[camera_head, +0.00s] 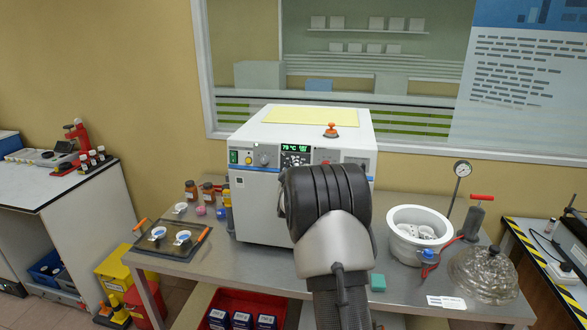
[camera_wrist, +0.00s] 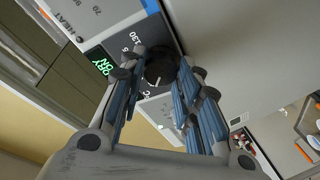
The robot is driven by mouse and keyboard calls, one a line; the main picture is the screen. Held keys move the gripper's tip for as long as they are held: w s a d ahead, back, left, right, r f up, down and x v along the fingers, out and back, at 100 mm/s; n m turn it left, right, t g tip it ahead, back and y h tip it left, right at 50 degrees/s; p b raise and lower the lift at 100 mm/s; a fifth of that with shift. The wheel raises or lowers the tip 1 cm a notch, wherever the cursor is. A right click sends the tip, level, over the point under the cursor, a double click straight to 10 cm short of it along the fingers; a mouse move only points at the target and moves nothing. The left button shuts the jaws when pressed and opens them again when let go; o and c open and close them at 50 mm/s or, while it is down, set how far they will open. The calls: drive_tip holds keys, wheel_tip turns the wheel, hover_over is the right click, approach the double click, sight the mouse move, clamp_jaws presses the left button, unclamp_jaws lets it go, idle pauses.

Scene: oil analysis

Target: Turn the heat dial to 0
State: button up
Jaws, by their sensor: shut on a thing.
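A dark round dial (camera_wrist: 160,68) with a pale pointer line sits on the grey control panel (camera_wrist: 110,38) of the white machine. My gripper (camera_wrist: 165,75) is shut on this dial, one finger on each side of it. Printed "HEAT" and numbers such as 130 show on the panel to the upper left; I cannot tell the dial's exact setting. In the head view the white machine (camera_head: 262,205) stands on the table, and my arm hides the gripped dial. A lit green display (camera_head: 297,148) shows on its front; green lettering also shows in the wrist view.
A dark tray (camera_head: 170,256) with orange handles is left of the machine, beside small bottles (camera_head: 191,191). A white bowl (camera_head: 420,236), a pressure gauge (camera_head: 462,169) and a glass dome (camera_head: 483,275) stand to the right. An orange-topped item (camera_head: 331,131) is on the machine's top.

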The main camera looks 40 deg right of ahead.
drive_tip(key=n+y+p, duration=0.1)
drive_tip(key=n+p, duration=0.1)
drive_tip(key=n, duration=0.3)
drive_tip(key=shift+r+g+p, duration=0.1)
drive_tip(key=shift+g+p, duration=0.2)
drive_tip(key=shift+p, duration=0.1)
drive_tip(key=shift+n, duration=0.4)
drive_tip(key=o, duration=1.1)
drive_tip(key=shift+c, duration=0.2)
drive_tip(key=v, duration=1.2)
